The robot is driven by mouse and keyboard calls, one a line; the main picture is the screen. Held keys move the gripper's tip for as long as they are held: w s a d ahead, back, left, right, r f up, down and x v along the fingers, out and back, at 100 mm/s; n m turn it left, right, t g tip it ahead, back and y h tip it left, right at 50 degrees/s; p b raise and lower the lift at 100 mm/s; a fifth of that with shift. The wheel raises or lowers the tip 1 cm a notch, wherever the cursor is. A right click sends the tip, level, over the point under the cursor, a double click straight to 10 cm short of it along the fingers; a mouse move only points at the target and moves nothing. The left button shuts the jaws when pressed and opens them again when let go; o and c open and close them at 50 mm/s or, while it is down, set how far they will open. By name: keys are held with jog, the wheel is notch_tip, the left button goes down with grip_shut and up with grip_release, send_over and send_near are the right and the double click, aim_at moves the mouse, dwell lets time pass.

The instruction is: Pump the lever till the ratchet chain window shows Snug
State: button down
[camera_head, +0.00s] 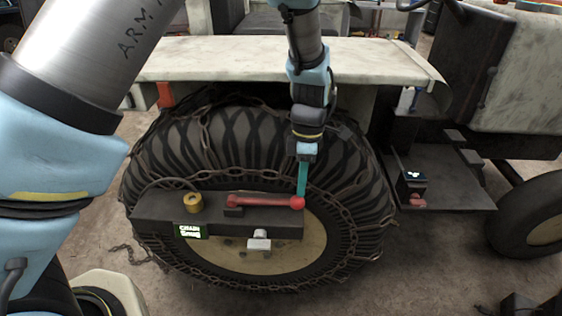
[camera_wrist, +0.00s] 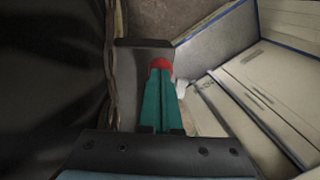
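The ratchet unit (camera_head: 150,213) is a dark box in front of the chained tyre (camera_head: 190,140). Its red lever (camera_head: 260,200) lies nearly level along the top, with a round red knob at its right end. The chain window (camera_head: 190,231) is lit green and appears to read "CHAIN SNUG". My gripper (camera_head: 301,195) points down at the knob, its teal fingers together and their tips at or touching the knob's top. In the wrist view, the closed fingers (camera_wrist: 160,72) end at the red knob (camera_wrist: 161,64), which shows beyond them. Firm contact is hard to tell.
A brass cylinder (camera_head: 193,202) stands on the unit's left, and a grey block (camera_head: 259,241) sits at its front. A pale fender (camera_head: 290,60) overhangs the tyre behind my arm. A dark step plate (camera_head: 460,185) with a small device is at the right.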

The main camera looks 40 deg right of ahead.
notch_tip(320, 180, up, 10)
jog(key=w+d+b, duration=0.1)
jog(key=shift+w+d+b, duration=0.15)
jog(key=shift+d+b, duration=0.15)
jog(key=shift+r, duration=0.1)
dwell(1.1)
